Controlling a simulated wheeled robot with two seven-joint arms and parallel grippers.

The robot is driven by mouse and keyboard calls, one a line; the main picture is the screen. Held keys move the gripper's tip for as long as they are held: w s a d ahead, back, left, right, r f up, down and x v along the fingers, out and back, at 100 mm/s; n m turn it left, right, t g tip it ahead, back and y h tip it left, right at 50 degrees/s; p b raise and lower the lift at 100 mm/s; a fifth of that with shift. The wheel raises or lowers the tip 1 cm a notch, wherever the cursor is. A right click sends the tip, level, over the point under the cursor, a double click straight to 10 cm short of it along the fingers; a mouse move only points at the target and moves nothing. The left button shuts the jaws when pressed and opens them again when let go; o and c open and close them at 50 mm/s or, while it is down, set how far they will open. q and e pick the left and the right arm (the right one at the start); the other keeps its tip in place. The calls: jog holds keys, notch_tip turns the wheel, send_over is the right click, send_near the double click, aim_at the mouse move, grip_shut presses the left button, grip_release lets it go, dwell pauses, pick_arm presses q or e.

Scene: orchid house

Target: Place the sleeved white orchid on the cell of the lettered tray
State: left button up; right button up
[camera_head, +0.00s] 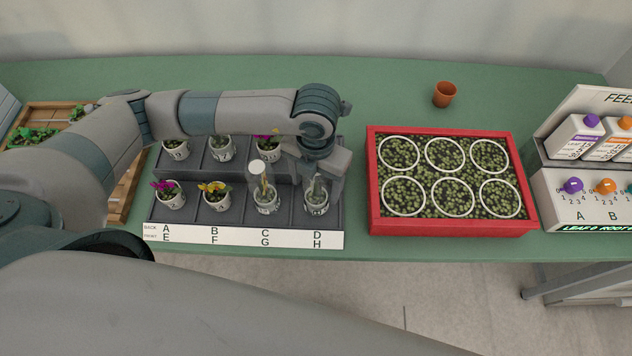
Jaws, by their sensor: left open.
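The dark lettered tray (186,222) stands at the front of the green table, with a white label strip reading A to D for the back row and E to H for the front. A potted plant in a clear sleeve with a whitish top (264,190) stands in cell G. Another pot (316,206), with what looks like a clear sleeve, stands in cell H. My left gripper (317,182) is open, pointing down directly over the cell H pot and partly hiding its plant. I cannot tell which sleeved plant is the white orchid. Cell D is hidden behind my left arm. My right gripper is out of view.
A magenta-flowered pot (170,194) and a yellow-flowered pot (215,195) fill E and F. Several pots stand in the back row. A red crate (450,229) of seedlings is to the right. A small terracotta pot (444,95) stands behind it.

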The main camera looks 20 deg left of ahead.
pick_arm(q)
notch_tip(320, 180, up, 10)
jog(key=b, duration=0.2)
jog(key=shift+r+b, duration=0.2)
jog(key=shift+b, duration=0.1)
jog(key=shift+r, duration=0.6)
